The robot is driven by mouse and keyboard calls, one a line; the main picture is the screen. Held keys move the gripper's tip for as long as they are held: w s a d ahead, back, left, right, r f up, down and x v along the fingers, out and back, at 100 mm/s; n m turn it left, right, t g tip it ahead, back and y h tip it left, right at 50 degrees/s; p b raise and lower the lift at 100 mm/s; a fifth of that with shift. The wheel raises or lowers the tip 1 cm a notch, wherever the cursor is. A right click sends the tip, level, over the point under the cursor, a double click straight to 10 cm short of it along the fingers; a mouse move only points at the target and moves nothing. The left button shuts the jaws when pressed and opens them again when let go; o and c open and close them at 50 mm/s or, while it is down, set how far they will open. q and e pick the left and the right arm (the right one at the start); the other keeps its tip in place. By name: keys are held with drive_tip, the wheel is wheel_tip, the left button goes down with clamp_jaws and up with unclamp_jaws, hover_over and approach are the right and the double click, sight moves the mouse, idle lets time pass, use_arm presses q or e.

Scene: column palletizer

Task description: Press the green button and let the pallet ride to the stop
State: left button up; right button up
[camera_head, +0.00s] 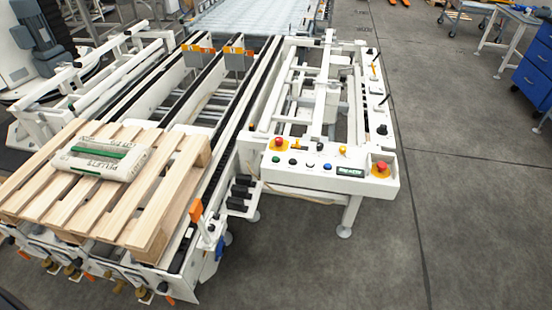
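A wooden pallet (145,222) sits on the near end of the conveyor at the left, carrying a white and green sack (106,160) marked like pellets. The control panel (320,182) is on the white frame to the right. The small green button (276,159) is near its left end, below a red emergency knob (279,143). Grey upright plates with orange tops (238,54), possibly the stop, stand across the far part of the conveyor, well apart from the pallet. Neither of my grippers is in view.
Black, white and blue buttons, a small green display (350,172) and a second red knob (381,168) share the panel. A roller conveyor (255,17) lies beyond the plates. A blue cabinet (535,75) stands far right.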

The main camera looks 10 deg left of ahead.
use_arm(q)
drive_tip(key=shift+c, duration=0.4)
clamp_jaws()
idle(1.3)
